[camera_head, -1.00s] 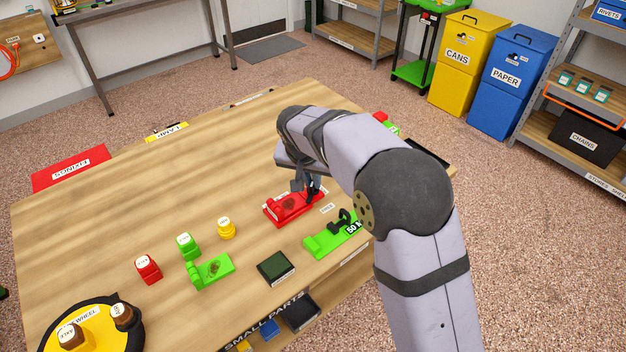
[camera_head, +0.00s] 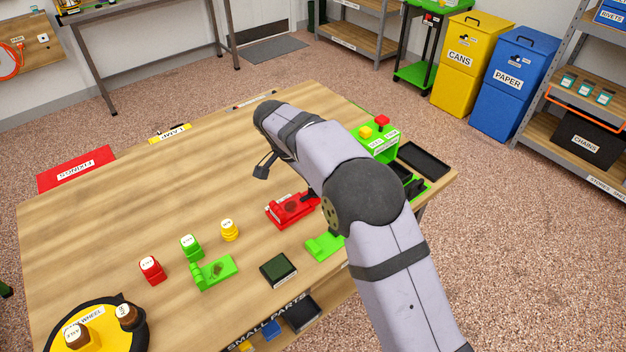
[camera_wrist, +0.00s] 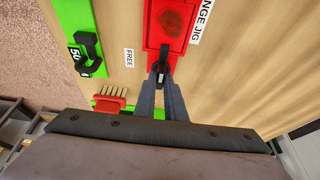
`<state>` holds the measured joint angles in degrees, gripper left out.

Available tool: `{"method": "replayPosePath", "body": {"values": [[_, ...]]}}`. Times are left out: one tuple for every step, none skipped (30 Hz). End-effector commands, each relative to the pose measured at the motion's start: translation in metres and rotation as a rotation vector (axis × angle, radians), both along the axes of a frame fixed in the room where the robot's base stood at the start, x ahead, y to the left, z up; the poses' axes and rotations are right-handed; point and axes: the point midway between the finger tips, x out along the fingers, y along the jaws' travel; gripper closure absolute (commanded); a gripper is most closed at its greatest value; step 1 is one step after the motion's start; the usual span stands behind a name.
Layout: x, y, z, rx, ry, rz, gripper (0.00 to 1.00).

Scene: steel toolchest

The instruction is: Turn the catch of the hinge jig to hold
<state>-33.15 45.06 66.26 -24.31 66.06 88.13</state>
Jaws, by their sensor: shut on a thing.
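The red hinge jig (camera_head: 290,211) lies on the bench in the head view, partly behind my arm. In the wrist view the jig (camera_wrist: 172,22) is at the top, with a label ending "NGE JIG" beside it. My gripper (camera_wrist: 161,76) is shut on the catch. A FREE label (camera_wrist: 129,58) lies on the wood to the left of the jig. No HOLD label can be read. My arm hides the fingertips in the head view.
A green fixture (camera_wrist: 80,35) with a black handle stands left of the jig in the wrist view, and a red brush (camera_wrist: 108,104) lies near my gripper. A green jig (camera_head: 214,272), a dark box (camera_head: 279,269) and a yellow piece (camera_head: 229,230) stand nearby.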

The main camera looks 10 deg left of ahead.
Motion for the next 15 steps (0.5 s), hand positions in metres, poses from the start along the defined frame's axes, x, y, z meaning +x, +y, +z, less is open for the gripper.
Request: {"method": "replayPosePath", "body": {"values": [[-0.0007, 0.0009, -0.0005, 0.002, 0.002, -0.006, 1.0], [-0.0008, 0.0009, -0.0005, 0.003, 0.002, -0.007, 1.0], [-0.0008, 0.0009, -0.0005, 0.002, 0.002, -0.009, 1.0], [-0.0008, 0.0008, -0.0006, 0.003, 0.002, -0.009, 1.0], [-0.0008, 0.0008, -0.0006, 0.003, 0.002, -0.009, 1.0], [-0.0008, 0.0008, -0.0006, 0.003, 0.002, -0.009, 1.0], [-0.0009, 0.0009, -0.0006, 0.003, 0.002, -0.009, 1.0], [-0.0009, 0.0009, -0.0006, 0.003, 0.002, -0.009, 1.0], [-0.001, 0.0008, -0.0006, 0.003, 0.002, -0.009, 1.0], [-0.001, 0.0008, -0.0006, 0.003, 0.002, -0.009, 1.0], [-0.001, 0.0008, -0.0006, 0.003, 0.002, -0.009, 1.0], [-0.0009, 0.0008, -0.0007, 0.003, 0.002, -0.009, 0.88], [-0.0009, 0.0008, -0.0007, 0.003, 0.002, -0.009, 0.8], [-0.0009, 0.0007, -0.0007, 0.003, 0.003, -0.009, 0.73], [-0.0008, 0.0007, -0.0006, 0.002, 0.002, -0.009, 0.71]]}}
